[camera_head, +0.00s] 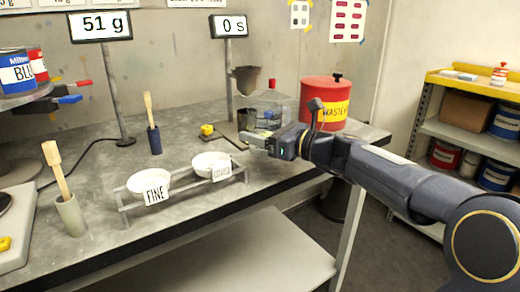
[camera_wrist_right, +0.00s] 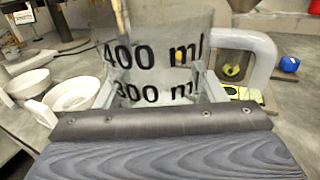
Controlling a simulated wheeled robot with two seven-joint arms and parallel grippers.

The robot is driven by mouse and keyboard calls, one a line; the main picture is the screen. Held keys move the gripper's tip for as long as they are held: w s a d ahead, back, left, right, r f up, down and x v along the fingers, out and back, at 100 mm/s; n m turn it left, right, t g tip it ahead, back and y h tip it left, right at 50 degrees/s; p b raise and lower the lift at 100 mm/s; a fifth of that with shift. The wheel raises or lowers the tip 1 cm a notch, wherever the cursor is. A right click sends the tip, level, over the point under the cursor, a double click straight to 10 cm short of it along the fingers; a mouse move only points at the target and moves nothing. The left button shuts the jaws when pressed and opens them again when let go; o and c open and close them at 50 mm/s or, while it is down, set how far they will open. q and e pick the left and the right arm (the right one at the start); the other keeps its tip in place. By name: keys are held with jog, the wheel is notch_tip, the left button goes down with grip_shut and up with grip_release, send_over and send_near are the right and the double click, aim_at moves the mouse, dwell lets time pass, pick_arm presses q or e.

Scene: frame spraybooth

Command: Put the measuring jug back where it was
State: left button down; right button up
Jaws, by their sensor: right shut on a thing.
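The clear measuring jug (camera_head: 268,103) is at the back right of the bench, in front of the red waste can. In the right wrist view the jug (camera_wrist_right: 150,48) fills the upper middle, with black 400 ml and 300 ml marks and its pale handle on the right. My right gripper (camera_head: 257,139) is shut on the jug, its fingers on both sides of the wall. The jug looks upright; its base is hidden, so I cannot tell whether it touches the bench. My left gripper is not in view.
A red waste can (camera_head: 326,100) stands just behind the jug. A dark cup (camera_head: 246,78) is held on a stand near the jug. Two white bowls, FINE (camera_head: 147,182) and another (camera_head: 211,164), sit in a metal rack in front. A small yellow object (camera_head: 207,130) lies left of the gripper.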

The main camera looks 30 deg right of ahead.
jog(key=shift+w+d+f+b, duration=0.1)
jog(key=shift+f+b, duration=0.25)
jog(key=shift+f, duration=0.55)
jog(key=shift+w+d+f+b, duration=0.1)
jog(key=shift+f+b, duration=0.25)
jog(key=shift+f, duration=0.55)
jog(key=shift+a, duration=0.1)
